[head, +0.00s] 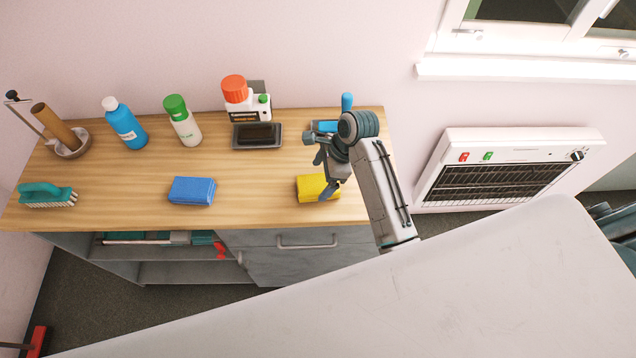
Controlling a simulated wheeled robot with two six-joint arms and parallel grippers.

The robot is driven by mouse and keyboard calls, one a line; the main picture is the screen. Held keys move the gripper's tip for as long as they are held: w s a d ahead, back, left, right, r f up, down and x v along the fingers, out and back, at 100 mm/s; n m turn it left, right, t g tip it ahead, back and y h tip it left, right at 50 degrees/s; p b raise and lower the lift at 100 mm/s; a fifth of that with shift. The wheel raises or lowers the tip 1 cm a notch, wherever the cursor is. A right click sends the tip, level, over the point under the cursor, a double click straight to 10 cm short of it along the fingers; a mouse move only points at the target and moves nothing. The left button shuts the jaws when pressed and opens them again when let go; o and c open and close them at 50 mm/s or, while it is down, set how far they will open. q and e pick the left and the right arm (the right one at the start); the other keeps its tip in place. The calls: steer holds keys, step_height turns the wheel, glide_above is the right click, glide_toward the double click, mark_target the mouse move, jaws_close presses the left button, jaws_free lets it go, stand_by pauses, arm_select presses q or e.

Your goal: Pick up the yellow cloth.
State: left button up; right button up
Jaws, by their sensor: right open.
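A folded yellow cloth (308,187) lies on the wooden cabinet top, near its front edge and right of the middle. My right gripper (324,180) is above and at the right part of the cloth, with its fingers apart. The fingers hide part of the cloth's right side. I cannot tell whether a finger touches the cloth. My left gripper is not in view.
A blue folded cloth (191,190) lies left of the yellow one. A green brush (46,194) is at the far left. Several bottles, such as a blue one (126,127), and a dark tray (257,143) stand along the back. A white surface (400,300) fills the foreground.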

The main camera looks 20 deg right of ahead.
mark_target(318, 183)
steer(key=shift+p+x, duration=0.4)
steer(key=shift+x, duration=0.8)
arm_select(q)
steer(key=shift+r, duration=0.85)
arm_select(e)
steer(key=shift+a+f, duration=0.15)
steer(key=shift+f, duration=0.4)
steer(key=shift+s+f, duration=0.1)
steer(key=shift+f, duration=0.05)
steer(key=c, duration=1.2)
steer(key=shift+o, duration=0.2)
